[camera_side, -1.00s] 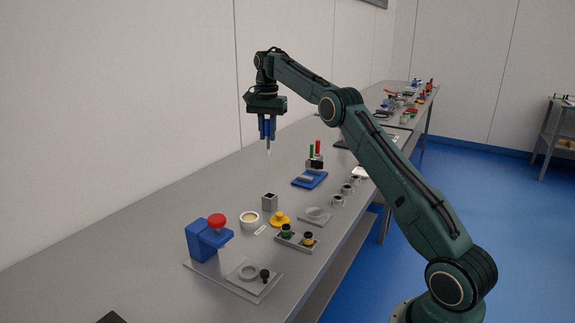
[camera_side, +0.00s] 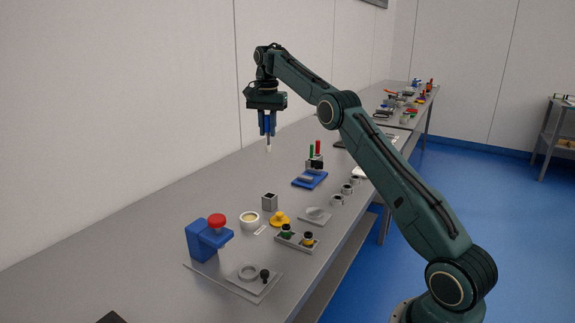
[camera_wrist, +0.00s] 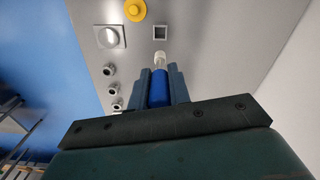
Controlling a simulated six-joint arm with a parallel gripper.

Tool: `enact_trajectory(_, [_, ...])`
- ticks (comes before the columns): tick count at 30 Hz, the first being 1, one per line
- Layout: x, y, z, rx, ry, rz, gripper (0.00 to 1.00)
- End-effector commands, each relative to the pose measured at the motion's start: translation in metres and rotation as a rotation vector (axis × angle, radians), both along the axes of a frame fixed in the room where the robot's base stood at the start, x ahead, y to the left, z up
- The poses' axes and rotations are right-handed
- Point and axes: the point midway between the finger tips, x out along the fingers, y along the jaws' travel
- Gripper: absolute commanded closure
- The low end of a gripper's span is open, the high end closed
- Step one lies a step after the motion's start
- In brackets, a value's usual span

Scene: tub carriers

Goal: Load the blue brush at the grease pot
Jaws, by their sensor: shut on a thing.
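My gripper (camera_side: 267,124) is shut on the blue brush and holds it upright, bristles down, high above the bench. In the wrist view the brush's blue handle (camera_wrist: 158,88) sits between the two fingers, with its pale tip beyond them. A round white pot with cream-coloured contents (camera_side: 250,220), which looks like the grease pot, stands on the bench nearer the side camera, well away from the brush. I do not make out this pot in the wrist view.
Near the pot are an open grey square holder (camera_side: 269,202), a yellow knobbed piece (camera_side: 280,219) and a blue press with a red knob (camera_side: 205,239). A blue tray (camera_side: 310,179), several grey rings and a rack with red and green sticks (camera_side: 315,161) stand farther back. The bench's wall side is clear.

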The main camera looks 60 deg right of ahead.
Motion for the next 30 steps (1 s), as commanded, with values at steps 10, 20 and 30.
enact_trajectory(10, [0.006, 0.012, -0.013, 0.001, 0.002, 0.002, 1.00])
enact_trajectory(20, [0.014, 0.045, -0.048, 0.001, 0.003, 0.003, 1.00])
enact_trajectory(30, [0.009, 0.086, -0.088, 0.000, 0.002, 0.002, 1.00])
